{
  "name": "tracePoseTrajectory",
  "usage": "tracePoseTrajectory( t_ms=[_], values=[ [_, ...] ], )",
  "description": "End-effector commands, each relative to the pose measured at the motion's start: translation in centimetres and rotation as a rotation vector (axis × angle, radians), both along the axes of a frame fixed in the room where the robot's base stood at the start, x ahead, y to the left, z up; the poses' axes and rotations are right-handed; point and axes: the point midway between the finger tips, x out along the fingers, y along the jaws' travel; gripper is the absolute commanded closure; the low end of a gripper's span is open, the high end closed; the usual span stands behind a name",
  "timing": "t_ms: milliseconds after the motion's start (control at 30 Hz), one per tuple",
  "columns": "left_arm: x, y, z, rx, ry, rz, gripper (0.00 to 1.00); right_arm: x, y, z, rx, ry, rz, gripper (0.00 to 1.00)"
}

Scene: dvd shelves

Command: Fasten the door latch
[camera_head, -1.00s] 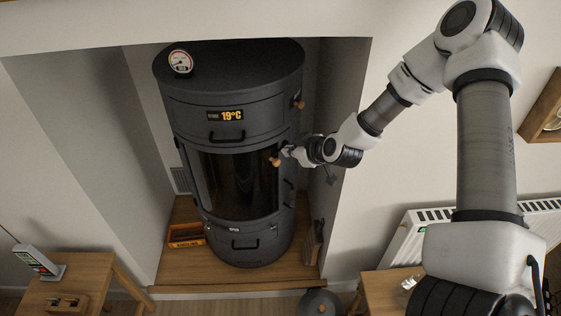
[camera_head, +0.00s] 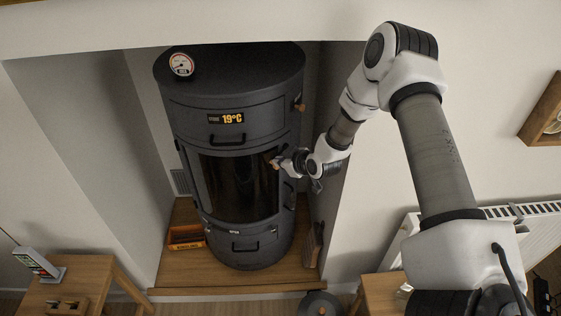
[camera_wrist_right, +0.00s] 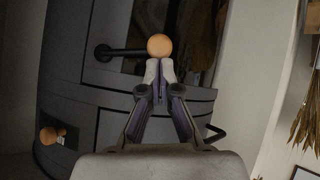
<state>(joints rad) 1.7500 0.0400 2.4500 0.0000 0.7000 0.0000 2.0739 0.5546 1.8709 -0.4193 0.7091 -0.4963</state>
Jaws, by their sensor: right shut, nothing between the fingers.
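The dark stove (camera_head: 232,112) stands in the alcove, with a curved glass door (camera_head: 238,185) on its front. The door looks closed or nearly so. The latch shows as a round wooden knob (camera_head: 273,162) at the door's right edge. In the wrist view the knob (camera_wrist_right: 159,45) sits at the end of a dark rod. My right gripper (camera_head: 282,160) is beside the knob, to its right. Its fingers (camera_wrist_right: 160,72) are shut and empty, with the tips right at the knob; I cannot tell whether they touch. My left gripper is out of view.
Another wooden knob (camera_head: 300,106) is on the stove's upper right side. The alcove's right wall is close to my right arm. A wooden crate (camera_head: 187,237) sits left of the stove's base. A radiator (camera_head: 535,216) and small tables stand outside the alcove.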

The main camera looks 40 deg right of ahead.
Motion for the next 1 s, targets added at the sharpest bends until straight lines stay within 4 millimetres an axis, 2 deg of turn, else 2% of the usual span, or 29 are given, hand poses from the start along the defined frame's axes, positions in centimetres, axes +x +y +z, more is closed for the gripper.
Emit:
tracePoseTrajectory(
  t_ms=[667, 1000],
  values=[
    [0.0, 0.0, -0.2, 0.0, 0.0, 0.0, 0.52, -0.1, 0.2, -1.0, -0.108, -0.024, 0.001, 1.0],
    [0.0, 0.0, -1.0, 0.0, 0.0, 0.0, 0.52, -0.1, 0.4, -2.9, -0.3, -0.063, 0.002, 1.0]
  ],
)
